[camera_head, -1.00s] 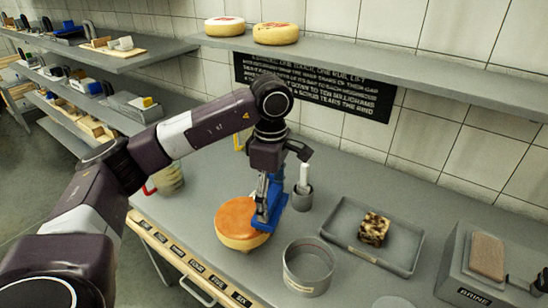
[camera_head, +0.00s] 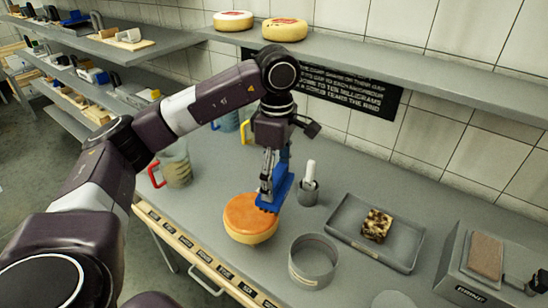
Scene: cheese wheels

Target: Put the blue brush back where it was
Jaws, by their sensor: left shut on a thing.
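The blue brush (camera_head: 279,190) is held by my left gripper (camera_head: 267,188), which is shut on it. The brush is tilted, with its lower end over the right rear edge of an orange-topped cheese wheel (camera_head: 249,216) on the table. I cannot tell whether the brush touches the cheese. The gripper's fingers partly cover the brush. My right gripper is not in view.
A small grey cup with a white-handled tool (camera_head: 308,191) stands just right of the brush. A red-handled jug (camera_head: 175,168) stands left. A shelf (camera_head: 400,66) runs above.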

